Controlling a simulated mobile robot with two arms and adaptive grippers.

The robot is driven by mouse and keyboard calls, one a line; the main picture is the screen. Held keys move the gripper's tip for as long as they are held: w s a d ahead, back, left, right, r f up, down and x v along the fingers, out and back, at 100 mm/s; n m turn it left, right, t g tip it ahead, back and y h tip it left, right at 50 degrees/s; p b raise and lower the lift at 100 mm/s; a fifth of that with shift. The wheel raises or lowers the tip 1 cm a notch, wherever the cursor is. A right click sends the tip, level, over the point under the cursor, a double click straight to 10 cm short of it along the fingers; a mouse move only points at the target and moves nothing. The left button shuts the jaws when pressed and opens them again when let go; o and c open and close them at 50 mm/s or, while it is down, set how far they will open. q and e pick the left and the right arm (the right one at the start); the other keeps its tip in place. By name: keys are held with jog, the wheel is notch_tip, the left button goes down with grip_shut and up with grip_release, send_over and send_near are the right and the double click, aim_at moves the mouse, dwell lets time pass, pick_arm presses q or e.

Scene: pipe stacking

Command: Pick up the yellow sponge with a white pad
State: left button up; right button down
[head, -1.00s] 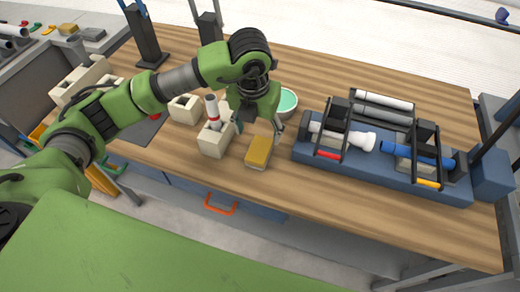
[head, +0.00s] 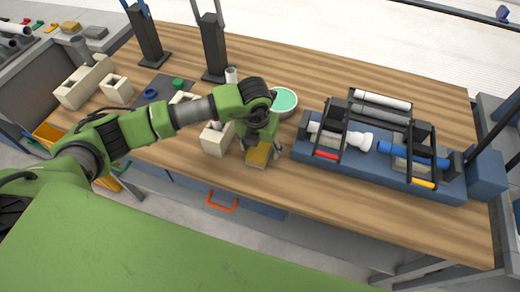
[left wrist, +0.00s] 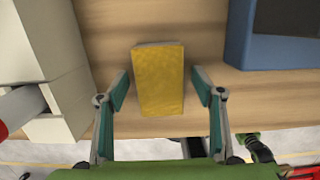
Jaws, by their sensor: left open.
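The yellow sponge (head: 259,156) with a pale pad under it lies on the wooden table, near its front edge. In the left wrist view the sponge's yellow top (left wrist: 160,82) shows between the fingers. My left gripper (head: 262,152) is right over the sponge and hides part of it in the head view. In the left wrist view the left gripper (left wrist: 160,92) is open, one finger on each side of the sponge, with gaps showing. The pad is mostly hidden under the yellow part. My right gripper is not in view.
A cream block (head: 216,142) stands close left of the sponge. A round mint-green bowl (head: 285,101) is behind. A blue rack (head: 378,176) with pipes stands to the right. Bare wood lies between sponge and rack.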

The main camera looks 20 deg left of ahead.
pick_arm(q)
jog(key=c, duration=1.1)
jog(key=shift+r, duration=0.1)
jog(key=shift+r, duration=0.25)
notch_tip(320, 180, up, 2)
jog(key=shift+w+b, duration=0.1)
jog(key=shift+b, duration=0.2)
jog(key=s+r, duration=0.1)
jog(key=s+d+r+b, duration=0.1)
jog(key=r, duration=0.1)
jog(key=s+d+r, duration=0.1)
jog(key=r, duration=0.1)
jog(key=shift+s+r+b, duration=0.1)
jog(key=shift+s+b, duration=0.2)
jog(key=shift+s, duration=0.05)
jog(key=s+d+r+b, duration=0.2)
jog(key=s+d+r, duration=0.2)
jog(key=s, duration=0.5)
jog(key=shift+d+r, duration=0.3)
jog(key=shift+r, duration=0.3)
